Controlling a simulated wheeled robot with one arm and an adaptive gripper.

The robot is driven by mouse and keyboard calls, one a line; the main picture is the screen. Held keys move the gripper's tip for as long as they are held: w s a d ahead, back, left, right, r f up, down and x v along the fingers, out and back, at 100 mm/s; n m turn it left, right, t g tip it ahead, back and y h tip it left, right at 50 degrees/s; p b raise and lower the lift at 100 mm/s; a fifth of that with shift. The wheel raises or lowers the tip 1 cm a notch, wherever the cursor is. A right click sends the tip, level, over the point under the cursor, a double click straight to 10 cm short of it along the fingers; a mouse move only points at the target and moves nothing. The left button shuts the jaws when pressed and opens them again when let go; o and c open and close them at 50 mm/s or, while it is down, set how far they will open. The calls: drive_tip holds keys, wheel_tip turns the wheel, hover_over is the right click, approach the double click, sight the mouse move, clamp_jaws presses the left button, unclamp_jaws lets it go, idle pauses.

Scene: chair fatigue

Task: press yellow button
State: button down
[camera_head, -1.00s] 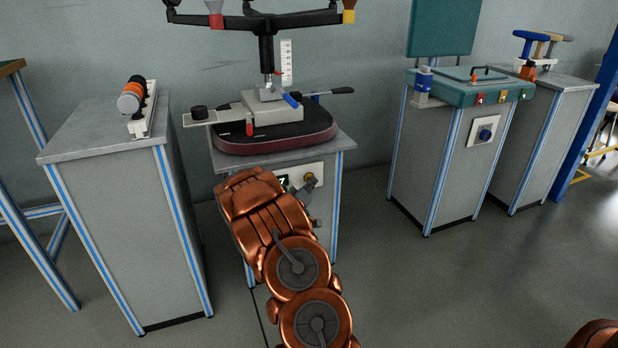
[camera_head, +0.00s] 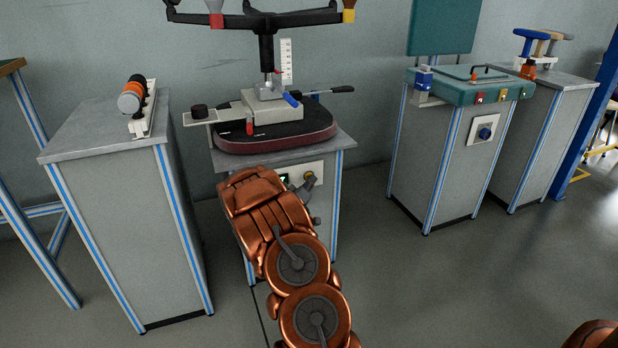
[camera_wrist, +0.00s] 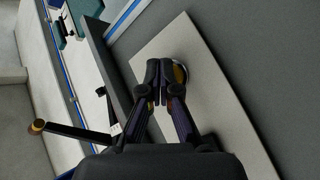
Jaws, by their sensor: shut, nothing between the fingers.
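The yellow button (camera_head: 310,175) is on the pale control panel (camera_head: 314,168) at the front of the middle cabinet. In the wrist view the button (camera_wrist: 180,74) shows as a yellow patch with a silvery rim, partly hidden behind my fingertips. My gripper (camera_wrist: 160,69) is shut and empty, with its fingertips together over the left part of the button. I cannot tell whether they touch it. In the head view the gripper (camera_head: 304,188) is small and mostly hidden by my copper-coloured arm, just below the button.
A dark red chair seat (camera_head: 230,143) with a clamp fixture lies on the middle cabinet, above the panel. A grey cabinet (camera_head: 105,122) with an orange-and-black roller device stands left. A cabinet with a teal top (camera_head: 455,95) stands right. Open floor lies between.

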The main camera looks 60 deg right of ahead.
idle(0.6)
drive_tip(key=shift+s+a+p, duration=0.3)
drive_tip(key=shift+s+a, duration=0.1)
drive_tip(key=shift+s, duration=0.1)
drive_tip(key=shift+s+a, duration=0.45)
drive_tip(key=shift+s, duration=0.25)
drive_tip(key=shift+s+a, duration=0.5)
drive_tip(key=shift+s, duration=0.25)
drive_tip(key=shift+s+a, duration=0.45)
drive_tip(key=shift+s, duration=0.25)
